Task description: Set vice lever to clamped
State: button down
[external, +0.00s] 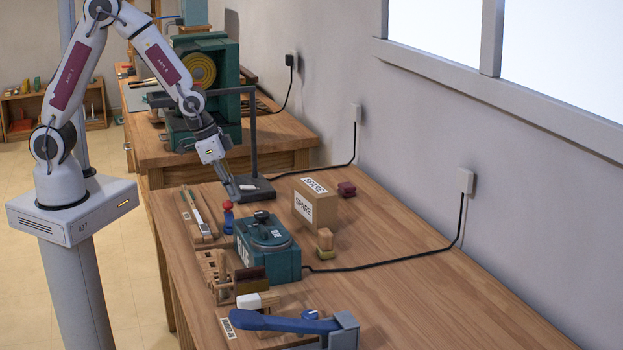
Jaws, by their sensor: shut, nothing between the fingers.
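A blue lever (285,323) lies roughly level at the front of the bench, its right end at a grey block (345,330). It looks like the vice lever, but its lower part is cut off by the frame edge, and I cannot tell its setting. My gripper (233,193) is shut and empty, pointing down over the far part of the bench, well away from the blue lever. Its tips are close to a small upright blue piece with a red ball top (228,206); I cannot tell whether they touch.
A teal box with a black knob (266,238) stands mid-bench. A cardboard box (315,204) is behind it. A dark stand (252,187) is beside my gripper. Small wooden racks (196,215) line the left edge. The bench's right side is mostly clear, crossed by a black cable.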

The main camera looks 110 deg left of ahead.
jog(key=shift+s+d, duration=0.15)
jog(key=shift+s, duration=0.25)
dwell(0.3)
notch_tip(320, 180, up, 11)
jog(key=shift+w, duration=0.2)
dwell(1.2)
dwell(0.5)
